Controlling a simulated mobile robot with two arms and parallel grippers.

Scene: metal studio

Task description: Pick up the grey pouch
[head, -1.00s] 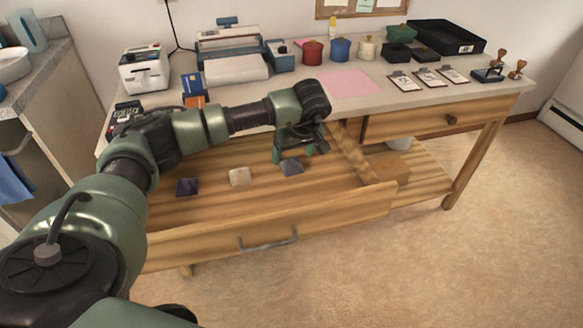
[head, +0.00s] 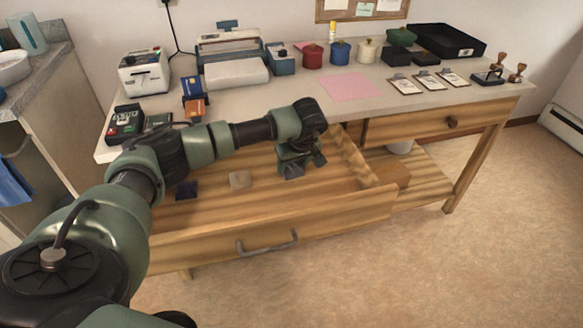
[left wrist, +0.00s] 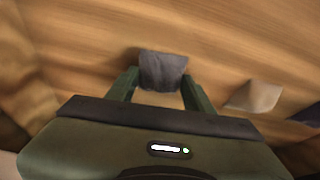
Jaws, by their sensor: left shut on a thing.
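The grey pouch (head: 293,171) is between the fingers of my left gripper (head: 304,167), over the open wooden drawer. In the left wrist view the grey pouch (left wrist: 163,71) sits between the two green fingertips (left wrist: 160,85), which are shut on it. I cannot tell for sure whether the pouch touches the drawer floor. A beige pouch (head: 240,180) and a dark purple pouch (head: 187,190) lie on the drawer floor to the left. The beige pouch also shows in the left wrist view (left wrist: 254,96). My right gripper is not in view.
The open drawer (head: 330,213) has a raised front wall with a metal handle (head: 267,243). The desktop above holds a pink sheet (head: 350,87), several pots, clipboards, stamps and a black tray (head: 448,40). The drawer's right part is clear.

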